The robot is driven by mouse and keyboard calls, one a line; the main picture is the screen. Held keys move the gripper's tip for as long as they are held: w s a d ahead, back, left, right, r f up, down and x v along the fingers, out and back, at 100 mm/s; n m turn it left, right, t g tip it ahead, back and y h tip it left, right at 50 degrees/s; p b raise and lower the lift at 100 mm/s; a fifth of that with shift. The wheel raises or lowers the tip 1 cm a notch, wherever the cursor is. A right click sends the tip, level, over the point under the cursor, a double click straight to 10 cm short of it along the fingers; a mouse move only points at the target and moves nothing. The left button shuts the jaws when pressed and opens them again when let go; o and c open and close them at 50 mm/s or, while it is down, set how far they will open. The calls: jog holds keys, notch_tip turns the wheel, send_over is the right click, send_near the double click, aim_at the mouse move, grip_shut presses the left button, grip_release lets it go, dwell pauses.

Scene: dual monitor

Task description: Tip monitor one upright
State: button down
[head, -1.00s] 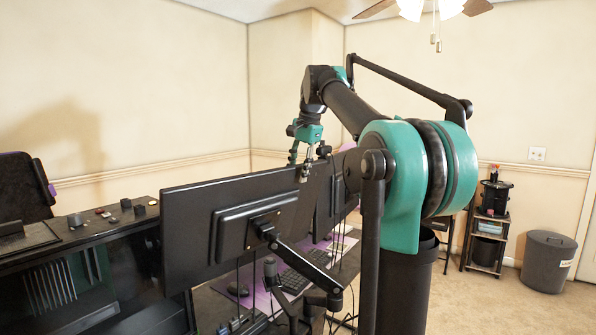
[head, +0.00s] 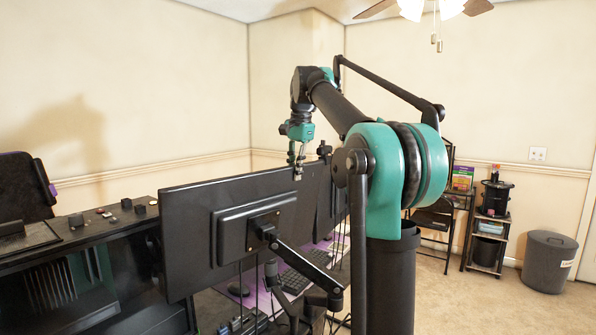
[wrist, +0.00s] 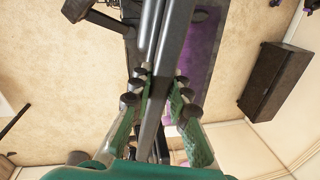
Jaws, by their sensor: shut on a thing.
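The near monitor (head: 195,225) shows its black back in the head view, on a mount arm (head: 292,252). I take it for monitor one, though no label shows. Its screen side is hidden. My gripper (head: 298,172) is shut on the monitor's top edge, near the right corner. In the wrist view the dark monitor edge (wrist: 176,62) runs between the green fingers of my gripper (wrist: 156,88), with finger pads on both sides.
A second monitor (head: 328,205) stands close behind and right. A purple desk mat (head: 262,300) with a keyboard (head: 296,281) and mouse (head: 238,290) lies below. A black computer case (head: 75,270) is at left. Bare carpet (head: 470,300) is at right.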

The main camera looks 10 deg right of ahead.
jog(key=shift+w+a+f+g+h, duration=0.3)
jog(key=shift+w+a, duration=0.2)
jog(key=shift+w, duration=0.2)
jog(key=shift+w+a+f, duration=0.25)
jog(key=shift+w+a, duration=0.1)
jog(key=shift+w, duration=0.2)
jog(key=c, duration=1.4)
grip_release()
jog(key=shift+w+a, duration=0.1)
jog(key=shift+c, duration=0.2)
jog(key=shift+r, duration=0.1)
notch_tip(320, 180, up, 12)
jog(key=shift+s+d, duration=0.35)
jog(key=shift+s, duration=0.1)
